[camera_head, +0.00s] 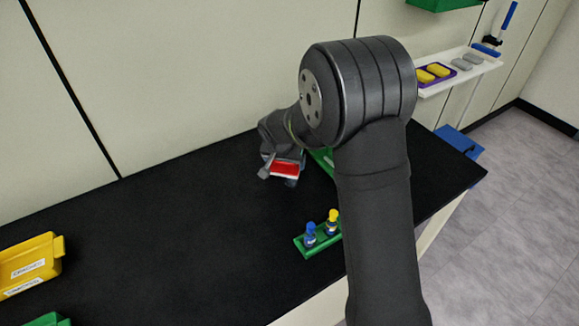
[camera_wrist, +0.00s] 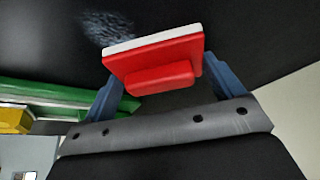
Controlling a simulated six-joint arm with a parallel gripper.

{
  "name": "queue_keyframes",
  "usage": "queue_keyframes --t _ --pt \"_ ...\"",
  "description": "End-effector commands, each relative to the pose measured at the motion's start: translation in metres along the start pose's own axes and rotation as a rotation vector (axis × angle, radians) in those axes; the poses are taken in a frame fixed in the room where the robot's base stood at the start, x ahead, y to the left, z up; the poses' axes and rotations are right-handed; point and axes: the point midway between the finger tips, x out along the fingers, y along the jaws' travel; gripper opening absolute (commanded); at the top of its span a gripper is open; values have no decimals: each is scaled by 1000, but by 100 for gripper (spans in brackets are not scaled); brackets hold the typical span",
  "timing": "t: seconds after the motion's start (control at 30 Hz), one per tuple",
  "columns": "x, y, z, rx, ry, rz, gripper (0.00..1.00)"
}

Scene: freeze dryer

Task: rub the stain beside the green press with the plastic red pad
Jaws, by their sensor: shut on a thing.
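The red pad (camera_head: 285,169), with a pale underside layer and a raised red handle, is in my gripper (camera_head: 278,174). In the wrist view the pad (camera_wrist: 155,52) sits between the two blue-grey fingers of my gripper (camera_wrist: 165,82), which is shut on its handle. The stain (camera_wrist: 107,27) is a pale bluish smear on the black top, just beyond the pad's upper left edge. I cannot tell whether the pad touches the surface. A green piece, likely the green press (camera_head: 322,160), is mostly hidden behind my arm; green also shows at left in the wrist view (camera_wrist: 50,95).
A green holder (camera_head: 304,250) with blue and yellow-topped items stands near the bench's front edge. A yellow bin (camera_head: 30,268) is at far left. A white shelf (camera_head: 490,63) carries yellow and grey blocks. The bench's left middle is clear.

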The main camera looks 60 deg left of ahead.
Motion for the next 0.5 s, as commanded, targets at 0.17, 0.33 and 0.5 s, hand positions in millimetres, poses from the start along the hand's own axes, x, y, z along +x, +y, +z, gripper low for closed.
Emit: queue_keyframes --t 0.17,0.33,0.5 --pt "0 -2 -2 0 -1 -1 65" --pt "-4 9 8 0 -1 0 65" --pt "-8 20 18 1 -1 1 65"
